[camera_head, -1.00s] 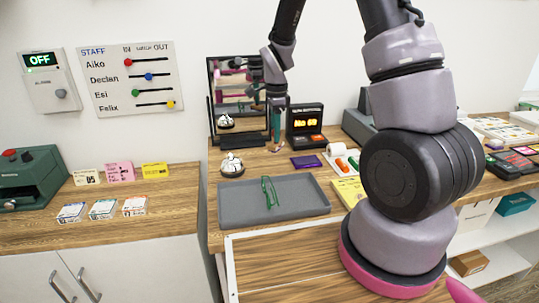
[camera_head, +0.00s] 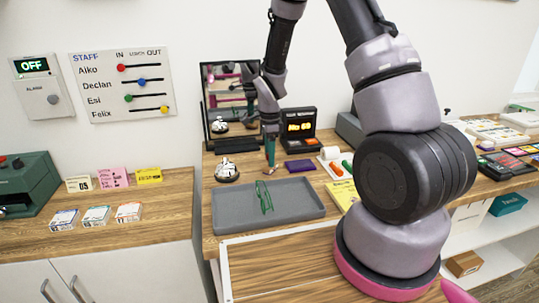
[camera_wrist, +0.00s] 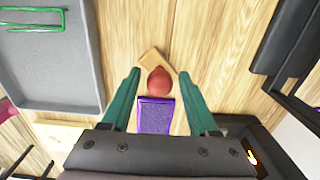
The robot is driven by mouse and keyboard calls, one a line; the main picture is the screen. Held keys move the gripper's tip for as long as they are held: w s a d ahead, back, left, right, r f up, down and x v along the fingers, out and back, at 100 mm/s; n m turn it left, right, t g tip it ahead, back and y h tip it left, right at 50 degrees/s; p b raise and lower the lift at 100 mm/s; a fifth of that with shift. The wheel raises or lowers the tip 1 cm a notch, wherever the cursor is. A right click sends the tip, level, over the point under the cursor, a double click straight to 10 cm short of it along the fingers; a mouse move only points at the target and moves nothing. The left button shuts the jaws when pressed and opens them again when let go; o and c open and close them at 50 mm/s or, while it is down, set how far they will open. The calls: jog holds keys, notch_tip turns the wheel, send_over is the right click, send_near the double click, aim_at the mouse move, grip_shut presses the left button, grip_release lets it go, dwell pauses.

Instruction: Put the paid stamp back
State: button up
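A small stamp with a rounded red knob (camera_wrist: 159,82) and a pale wooden base (camera_wrist: 151,59) is below my gripper (camera_wrist: 159,73) in the wrist view. My gripper's teal fingers are spread on either side of the knob, with a gap on both sides. No lettering on the stamp can be read. In the head view my gripper (camera_head: 270,163) points down just above the counter, between the bell and the purple pad, and the stamp is barely visible at its tips. The purple pad (camera_head: 300,166) lies right of it; it also shows in the wrist view (camera_wrist: 155,116).
A grey tray (camera_head: 225,206) holding a green wire item (camera_head: 264,197) lies in front. A silver bell (camera_head: 227,172) stands to the left. A mirror (camera_head: 207,130) and a lit number display (camera_head: 299,127) stand behind. Red and green markers lie to the right.

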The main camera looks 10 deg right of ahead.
dwell(0.3)
jog(key=s+d+r+n+t, duration=0.1)
jog(key=s+r+n, duration=0.15)
jog(key=r, duration=0.65)
jog(key=s+d+r+n+t+y, duration=0.1)
jog(key=s+d+r, duration=0.15)
jog(key=r, duration=0.75)
jog(key=s+r+n+t, duration=0.1)
jog(key=s+r+n, duration=0.15)
jog(key=r, duration=0.65)
jog(key=s+d+r+n+t, duration=0.1)
jog(key=s+r+n+t, duration=0.1)
jog(key=s+r+n, duration=0.2)
jog(key=s+d+r+n+t+y, duration=0.1)
jog(key=s+r+n+t, duration=0.1)
jog(key=s, duration=0.8)
notch_tip(320, 180, up, 2)
jog(key=shift+s+d+n, duration=0.3)
jog(key=shift+s+n, duration=0.1)
jog(key=shift+n, duration=0.5)
